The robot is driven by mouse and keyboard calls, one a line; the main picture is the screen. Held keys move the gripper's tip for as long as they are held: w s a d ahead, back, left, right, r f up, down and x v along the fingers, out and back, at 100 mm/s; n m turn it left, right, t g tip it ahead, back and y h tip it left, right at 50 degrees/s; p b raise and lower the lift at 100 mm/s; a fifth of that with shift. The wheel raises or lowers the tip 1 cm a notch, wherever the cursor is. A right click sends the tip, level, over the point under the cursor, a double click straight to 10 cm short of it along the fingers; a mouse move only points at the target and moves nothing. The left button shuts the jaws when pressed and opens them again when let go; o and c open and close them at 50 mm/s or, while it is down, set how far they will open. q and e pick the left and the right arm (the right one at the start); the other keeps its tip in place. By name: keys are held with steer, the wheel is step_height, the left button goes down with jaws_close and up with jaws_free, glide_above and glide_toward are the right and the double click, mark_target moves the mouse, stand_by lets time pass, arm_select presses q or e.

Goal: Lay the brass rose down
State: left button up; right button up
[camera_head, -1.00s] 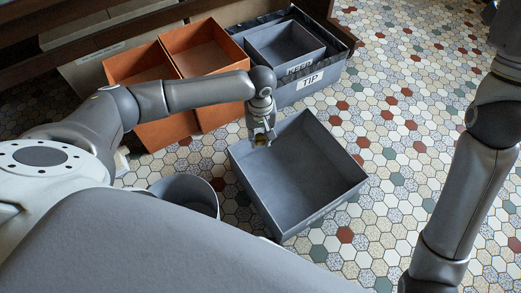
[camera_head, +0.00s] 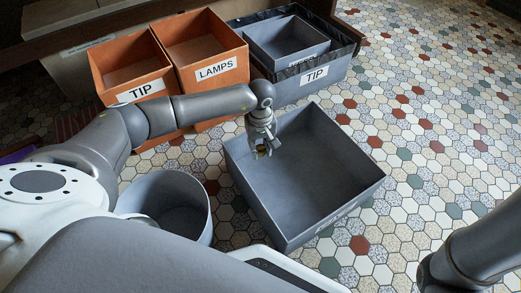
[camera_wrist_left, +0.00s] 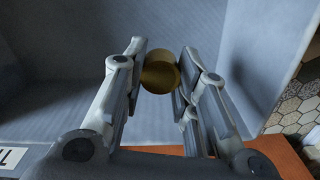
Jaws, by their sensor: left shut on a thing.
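The brass rose (camera_wrist_left: 160,73) is a small, round, gold-coloured piece. My left gripper (camera_wrist_left: 161,65) is shut on it, with one finger on each side. In the head view the left gripper (camera_head: 262,151) points down over the left part of a large, empty grey box (camera_head: 246,192), and the rose is a small yellowish spot at the fingertips. The wrist view shows the box's plain grey floor and walls (camera_wrist_left: 262,45) beyond the rose. The rose's far side is hidden. My right gripper is out of view; only part of that arm shows at lower right.
Orange boxes labelled TIP (camera_head: 126,73) and LAMPS (camera_head: 207,63) stand behind my left arm. A black-lined grey box labelled TIP (camera_head: 330,76) holds a smaller grey box (camera_head: 284,40). A round grey bin (camera_head: 160,190) stands left of the large box. Tiled floor (camera_head: 440,120) lies clear at right.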

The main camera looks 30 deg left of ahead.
mark_target(260, 167)
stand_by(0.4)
arm_select(q)
step_height(260, 167, down, 8)
steer(key=b, duration=0.5)
steer(key=shift+r+b, duration=0.15)
steer(key=shift+b, duration=0.2)
steer(key=shift+f+b, duration=0.45)
steer(key=shift+f, duration=0.15)
steer(key=o, duration=1.2)
steer(key=o, duration=0.6)
steer(key=shift+c, duration=0.2)
steer(key=shift+r, duration=0.1)
step_height(260, 167, up, 7)
steer(key=p, duration=0.6)
